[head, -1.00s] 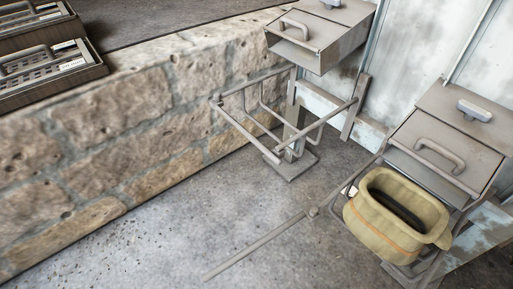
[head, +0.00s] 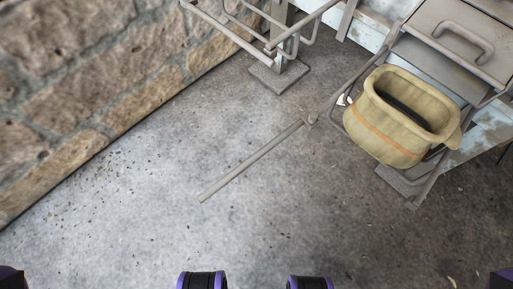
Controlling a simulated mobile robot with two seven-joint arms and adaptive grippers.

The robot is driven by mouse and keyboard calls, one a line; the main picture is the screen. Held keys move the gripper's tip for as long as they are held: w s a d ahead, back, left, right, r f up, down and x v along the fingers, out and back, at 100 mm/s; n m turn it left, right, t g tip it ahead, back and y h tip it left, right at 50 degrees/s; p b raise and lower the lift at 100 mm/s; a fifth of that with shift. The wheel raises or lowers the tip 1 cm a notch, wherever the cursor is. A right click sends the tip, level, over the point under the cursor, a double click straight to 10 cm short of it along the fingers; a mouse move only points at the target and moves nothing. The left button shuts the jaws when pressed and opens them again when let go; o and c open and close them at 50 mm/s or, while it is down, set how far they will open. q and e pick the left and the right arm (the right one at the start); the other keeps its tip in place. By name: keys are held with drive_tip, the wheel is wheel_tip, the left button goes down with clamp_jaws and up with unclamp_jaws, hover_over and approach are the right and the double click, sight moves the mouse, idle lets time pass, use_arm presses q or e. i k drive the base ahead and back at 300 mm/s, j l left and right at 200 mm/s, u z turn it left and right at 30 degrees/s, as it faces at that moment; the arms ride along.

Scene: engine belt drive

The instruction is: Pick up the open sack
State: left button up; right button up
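The open sack (head: 391,133) is tan with an orange stripe and a wide open mouth. It hangs upright in a metal frame below a grey chute box at the right of the head view. Its inside is dark, and I cannot tell what it holds. Dark and purple parts of my own arms show at the bottom edge, well apart from the sack. Neither gripper's fingers can be made out.
A grey chute box (head: 452,45) with a handle is above the sack. An empty metal frame (head: 262,38) stands at the upper middle. A long thin bar (head: 250,161) extends low over the concrete floor. A stone wall (head: 75,80) bounds the left.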

sight(399, 116)
drive_tip(key=i+l+z, duration=0.15)
drive_tip(key=z, duration=0.85)
drive_tip(key=j+z, duration=0.15)
drive_tip(key=k, duration=0.05)
